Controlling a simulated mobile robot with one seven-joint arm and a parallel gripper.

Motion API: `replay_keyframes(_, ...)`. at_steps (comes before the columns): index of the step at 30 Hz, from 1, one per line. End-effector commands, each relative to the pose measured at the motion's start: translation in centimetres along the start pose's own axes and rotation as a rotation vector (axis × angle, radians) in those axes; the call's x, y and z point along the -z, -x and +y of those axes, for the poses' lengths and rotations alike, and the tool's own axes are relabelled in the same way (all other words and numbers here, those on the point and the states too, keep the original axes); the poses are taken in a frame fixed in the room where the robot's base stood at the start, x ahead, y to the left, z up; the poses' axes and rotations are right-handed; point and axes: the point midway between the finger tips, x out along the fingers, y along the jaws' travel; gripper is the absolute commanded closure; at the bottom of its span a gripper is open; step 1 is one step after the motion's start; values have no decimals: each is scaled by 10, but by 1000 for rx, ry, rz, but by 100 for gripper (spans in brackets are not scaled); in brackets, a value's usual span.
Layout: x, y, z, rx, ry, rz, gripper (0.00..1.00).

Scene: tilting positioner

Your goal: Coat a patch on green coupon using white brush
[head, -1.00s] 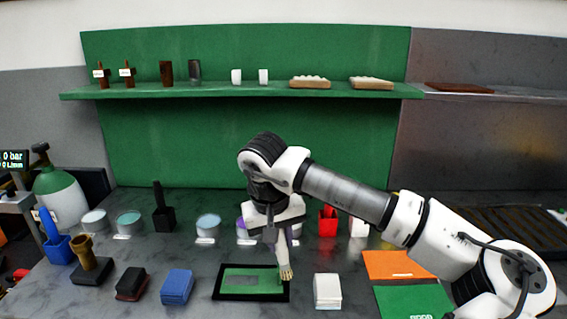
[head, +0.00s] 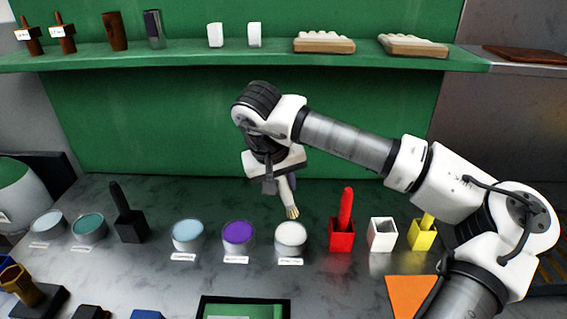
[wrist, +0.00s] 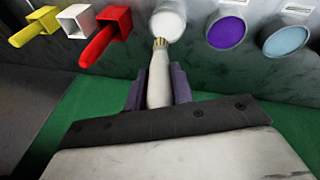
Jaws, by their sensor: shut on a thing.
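My gripper (head: 283,184) is shut on the handle of the white brush (head: 287,198), whose pale bristles point down. In the wrist view the brush (wrist: 159,80) stands out between the dark fingers (wrist: 157,90). Its bristle tip appears just above the pot of white paint (head: 290,236), overlapping its rim in the wrist view (wrist: 168,24); I cannot tell whether they touch. The green coupon (head: 255,310) lies in a black-edged frame at the bottom edge of the head view, mostly cut off.
The white square holder (head: 382,236) is empty, between the red holder (head: 341,238) and the yellow holder (head: 421,236). Purple (head: 238,236) and light blue (head: 187,236) pots stand left of the white pot. A black holder with brush (head: 128,220) is further left. A shelf (head: 200,58) runs behind.

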Motion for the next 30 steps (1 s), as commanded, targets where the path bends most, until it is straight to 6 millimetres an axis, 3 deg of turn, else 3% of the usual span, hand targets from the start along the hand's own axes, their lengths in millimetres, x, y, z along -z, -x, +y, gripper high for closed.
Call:
replay_keyframes(8, -1, -5, -1, -4, 0, 4, 99)
replay_keyframes(24, -13, -52, -13, -3, 1, 4, 99)
replay_keyframes(30, -14, -57, -15, -3, 0, 4, 99)
